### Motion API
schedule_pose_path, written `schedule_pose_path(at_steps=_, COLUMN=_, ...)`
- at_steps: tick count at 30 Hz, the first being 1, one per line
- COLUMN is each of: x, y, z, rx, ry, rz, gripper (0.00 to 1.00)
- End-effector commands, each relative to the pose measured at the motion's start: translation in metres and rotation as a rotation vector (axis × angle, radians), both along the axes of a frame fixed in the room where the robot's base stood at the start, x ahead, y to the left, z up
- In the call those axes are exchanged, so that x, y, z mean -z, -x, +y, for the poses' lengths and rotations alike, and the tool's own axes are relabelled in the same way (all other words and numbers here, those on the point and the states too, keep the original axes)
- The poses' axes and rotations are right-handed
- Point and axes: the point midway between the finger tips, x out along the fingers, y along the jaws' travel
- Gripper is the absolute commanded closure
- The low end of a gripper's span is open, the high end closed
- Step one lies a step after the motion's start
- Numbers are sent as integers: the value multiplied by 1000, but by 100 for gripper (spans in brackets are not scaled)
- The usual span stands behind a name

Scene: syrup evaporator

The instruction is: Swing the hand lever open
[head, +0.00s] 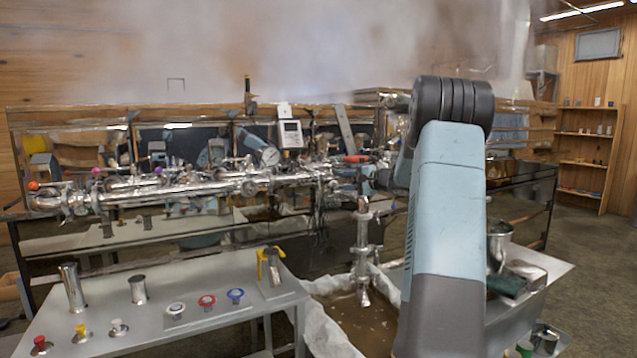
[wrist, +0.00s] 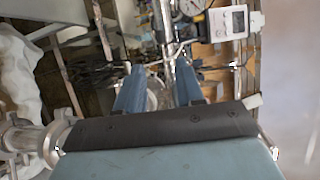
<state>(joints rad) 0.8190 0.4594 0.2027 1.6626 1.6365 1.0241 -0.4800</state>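A lever with a red-orange grip (head: 356,159) sits at the right end of the shiny steel pipe run (head: 200,183); I cannot be sure it is the hand lever of the task. My gripper (head: 372,179) is beside this pipe end, just below and right of the grip, partly hidden by my arm. In the wrist view, the two blue fingers of my gripper (wrist: 159,82) stand apart with steel pipework (wrist: 166,25) beyond and between them. I see nothing clamped. Whether a finger touches the lever cannot be told. The red-orange grip is not clear in the wrist view.
A grey bench (head: 160,315) with coloured knobs, steel cups and a yellow-handled part (head: 268,262) stands at the front left. A round gauge (head: 269,156) and a white digital meter (head: 290,134) rise above the pipe. A lined basin of brown liquid (head: 345,318) lies below. Steam hangs overhead.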

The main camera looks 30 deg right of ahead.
Motion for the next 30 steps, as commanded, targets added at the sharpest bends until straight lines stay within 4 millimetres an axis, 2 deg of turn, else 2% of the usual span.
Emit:
schedule_pose_path(at_steps=8, x=5, y=-29, z=13, rx=0, ry=-4, rz=-2, gripper=63)
schedule_pose_path(at_steps=21, x=16, y=-96, z=44, rx=-1, ry=-3, rz=-1, gripper=63)
schedule_pose_path(at_steps=30, x=19, y=-121, z=54, rx=1, ry=-2, rz=-1, gripper=63)
